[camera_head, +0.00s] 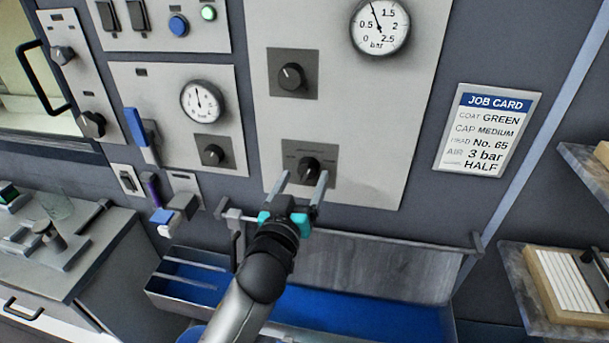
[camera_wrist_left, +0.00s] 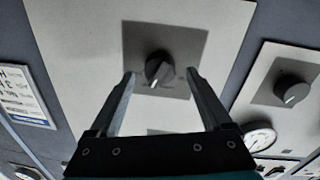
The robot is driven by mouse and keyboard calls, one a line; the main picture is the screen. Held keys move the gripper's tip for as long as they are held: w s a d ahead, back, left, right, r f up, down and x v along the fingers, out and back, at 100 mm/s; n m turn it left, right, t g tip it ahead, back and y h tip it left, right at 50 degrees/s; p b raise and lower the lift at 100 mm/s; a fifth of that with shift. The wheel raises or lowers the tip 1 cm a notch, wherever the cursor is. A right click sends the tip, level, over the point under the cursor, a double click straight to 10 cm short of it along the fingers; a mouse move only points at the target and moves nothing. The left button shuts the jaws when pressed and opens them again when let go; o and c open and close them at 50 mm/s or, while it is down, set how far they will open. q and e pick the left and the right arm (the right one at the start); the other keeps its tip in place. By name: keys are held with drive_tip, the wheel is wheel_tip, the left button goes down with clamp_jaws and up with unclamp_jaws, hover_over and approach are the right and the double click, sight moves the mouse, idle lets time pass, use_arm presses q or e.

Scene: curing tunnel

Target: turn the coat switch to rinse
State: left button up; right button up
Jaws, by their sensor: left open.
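A dark knob (camera_head: 309,166) sits on a small grey plate low on the large light panel, in front of my left gripper; I take it to be the coat switch. The lettering on its plate is too small to read. My left gripper (camera_head: 301,184) is open, its two fingers pointing at the panel. In the left wrist view, which is turned over, the knob (camera_wrist_left: 160,70) shows between the open fingers (camera_wrist_left: 160,82), with a pale pointer mark toward the lower left. I cannot tell whether the fingers touch it. My right gripper is out of view.
Above is another knob (camera_head: 291,77) and a bar gauge (camera_head: 380,26). A panel to the left holds a gauge (camera_head: 202,100) and a knob (camera_head: 213,154). A job card (camera_head: 488,130) hangs at right. A rail (camera_head: 400,242) and blue-lined trough lie below.

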use_arm(q)
drive_tip(key=shift+x, duration=0.85)
clamp_jaws()
